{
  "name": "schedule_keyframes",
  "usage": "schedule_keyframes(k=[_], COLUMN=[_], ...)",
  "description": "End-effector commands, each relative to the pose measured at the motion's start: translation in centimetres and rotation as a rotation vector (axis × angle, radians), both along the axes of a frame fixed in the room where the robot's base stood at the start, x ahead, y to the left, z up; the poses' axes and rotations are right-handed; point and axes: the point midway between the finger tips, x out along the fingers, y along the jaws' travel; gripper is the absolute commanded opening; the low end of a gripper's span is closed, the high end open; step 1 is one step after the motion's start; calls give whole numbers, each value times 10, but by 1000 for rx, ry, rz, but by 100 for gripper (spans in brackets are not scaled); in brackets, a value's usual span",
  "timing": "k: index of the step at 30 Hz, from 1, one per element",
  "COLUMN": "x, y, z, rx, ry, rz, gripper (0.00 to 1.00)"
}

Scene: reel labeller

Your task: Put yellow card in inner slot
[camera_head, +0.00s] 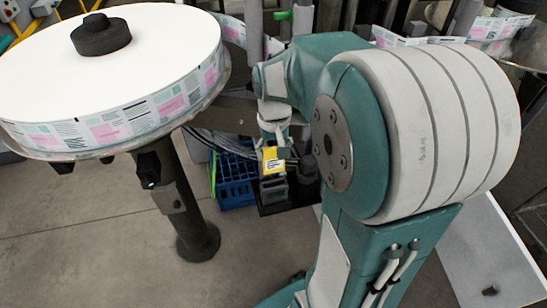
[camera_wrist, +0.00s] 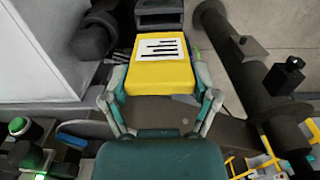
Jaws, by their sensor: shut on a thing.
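The yellow card (camera_head: 273,161) is a thick yellow block with a white label bearing black lines. My gripper (camera_head: 272,148) is shut on it, and the card hangs at the end of my arm. In the wrist view the card (camera_wrist: 158,78) sits between the two fingers of my gripper (camera_wrist: 161,88), label end pointing away from the palm. A dark grey slotted holder (camera_head: 274,190) stands just below the card in the head view. A dark part (camera_wrist: 160,12) shows beyond the card in the wrist view. I cannot tell which slot is the inner one, or whether the card touches the holder.
A blue crate (camera_head: 236,182) stands left of the holder. A large white reel (camera_head: 150,60) with a printed label band fills the upper left, on a dark post (camera_head: 190,215). A pale panel (camera_wrist: 45,45) is at the left in the wrist view. Grey floor is open below the reel.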

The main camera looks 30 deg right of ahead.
Motion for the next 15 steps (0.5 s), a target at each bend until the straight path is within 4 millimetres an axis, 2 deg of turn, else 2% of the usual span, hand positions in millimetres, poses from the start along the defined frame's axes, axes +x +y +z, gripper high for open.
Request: schedule_keyframes(k=[15], x=[1], y=[0], z=[27], rx=[-1], ry=[-3], rz=[0], gripper=[37])
